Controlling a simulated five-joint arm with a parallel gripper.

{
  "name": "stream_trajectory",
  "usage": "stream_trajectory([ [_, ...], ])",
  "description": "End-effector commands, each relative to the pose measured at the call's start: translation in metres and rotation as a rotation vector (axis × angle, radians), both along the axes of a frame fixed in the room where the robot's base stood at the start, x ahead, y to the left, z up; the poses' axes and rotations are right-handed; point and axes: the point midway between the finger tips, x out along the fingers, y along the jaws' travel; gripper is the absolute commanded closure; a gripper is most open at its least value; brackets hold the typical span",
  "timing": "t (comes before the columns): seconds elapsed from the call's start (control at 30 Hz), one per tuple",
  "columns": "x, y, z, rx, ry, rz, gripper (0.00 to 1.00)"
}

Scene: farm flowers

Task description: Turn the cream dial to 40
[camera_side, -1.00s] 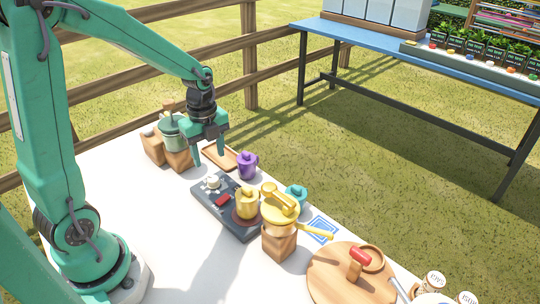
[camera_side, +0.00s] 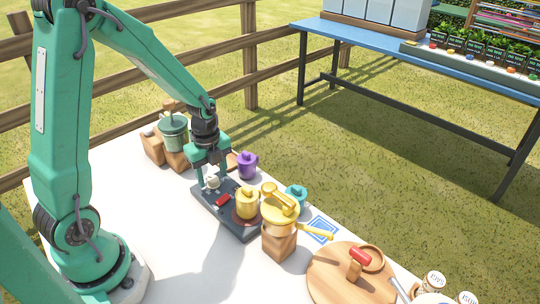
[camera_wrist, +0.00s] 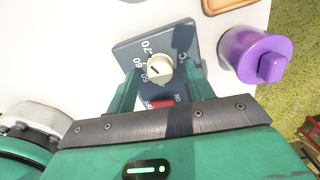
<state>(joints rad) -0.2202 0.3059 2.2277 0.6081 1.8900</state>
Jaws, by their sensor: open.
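The cream dial (camera_side: 213,182) sits at the far left end of the dark hotplate (camera_side: 216,208). In the wrist view the cream dial (camera_wrist: 158,69) shows a dark pointer line, with numbers such as 50, 60 and 70 around its left side; I cannot read the exact setting. My gripper (camera_side: 210,182) points down over the dial end of the hotplate. In the wrist view my open gripper (camera_wrist: 160,85) has one finger on each side of the dial, with visible gaps. Whether the fingertips reach dial height is unclear. A red switch (camera_side: 222,200) marked ON lies beside the dial.
A yellow pot (camera_side: 247,204) stands on the hotplate's round plate. A purple pot (camera_side: 247,166) stands behind the hotplate. A yellow pan (camera_side: 281,208) rests on a wooden block to the right. A green pot (camera_side: 174,133) stands at the back left.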

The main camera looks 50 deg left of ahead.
Motion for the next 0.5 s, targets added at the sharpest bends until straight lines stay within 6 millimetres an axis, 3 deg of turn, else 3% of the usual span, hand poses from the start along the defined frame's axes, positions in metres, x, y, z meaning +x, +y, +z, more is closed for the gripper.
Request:
stream_trajectory([
  [0.4,-0.0002,0.0,-0.0066,0.0,0.0,0.0,0.48],
  [0.5,-0.0002,-0.0001,-0.0065,0.0,0.0,0.0,0.65],
])
